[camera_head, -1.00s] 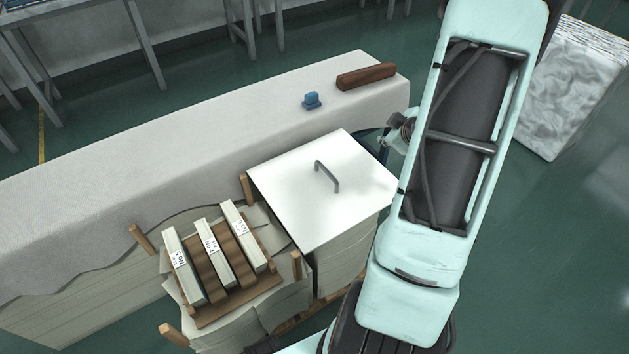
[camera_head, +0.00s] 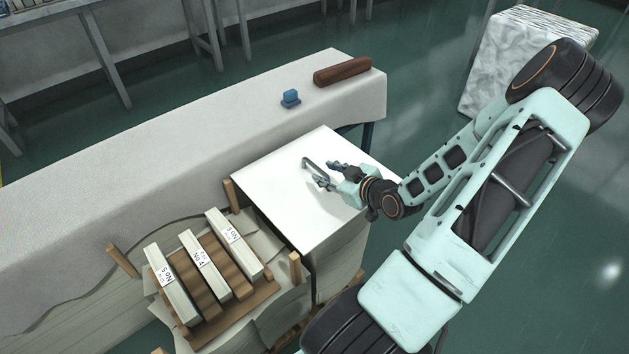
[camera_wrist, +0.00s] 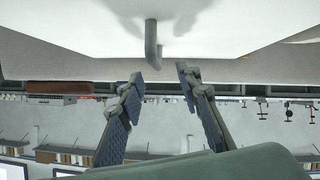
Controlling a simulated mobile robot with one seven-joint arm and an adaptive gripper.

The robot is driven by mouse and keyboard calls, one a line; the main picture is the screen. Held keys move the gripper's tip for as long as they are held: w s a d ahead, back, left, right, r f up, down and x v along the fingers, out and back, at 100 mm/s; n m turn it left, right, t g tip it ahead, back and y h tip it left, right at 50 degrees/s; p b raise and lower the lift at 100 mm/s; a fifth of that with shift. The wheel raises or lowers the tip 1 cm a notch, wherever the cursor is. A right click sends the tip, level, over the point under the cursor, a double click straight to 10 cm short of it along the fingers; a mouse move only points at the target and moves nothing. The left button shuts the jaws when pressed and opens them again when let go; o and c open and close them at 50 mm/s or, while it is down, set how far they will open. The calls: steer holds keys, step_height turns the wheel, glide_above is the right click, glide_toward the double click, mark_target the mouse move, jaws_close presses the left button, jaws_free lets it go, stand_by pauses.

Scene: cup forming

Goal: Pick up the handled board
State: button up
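The handled board (camera_head: 290,170) is a flat white sheet with a bent grey bar handle (camera_head: 318,172) standing on its top. It lies on a stack of paper beside the long table. My gripper (camera_head: 328,174) is at the handle in the head view, over the board. In the wrist view my gripper (camera_wrist: 156,78) has its two fingers spread apart with a gap between them. The handle (camera_wrist: 152,45) shows just beyond the fingertips, in line with the gap and not gripped. The white board (camera_wrist: 90,25) fills the top of that view.
Left of the board, white numbered blocks (camera_head: 172,284) lie on a brown wooden board among wooden posts (camera_head: 123,260).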

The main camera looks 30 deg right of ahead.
mark_target(318, 168)
steer(key=x, duration=0.2)
steer(key=b+x, duration=0.1)
steer(key=x, duration=0.1)
steer(key=b+x, duration=0.1)
steer(key=x, duration=0.2)
steer(key=shift+d, duration=0.3)
jaws_close()
steer(key=shift+w, duration=0.1)
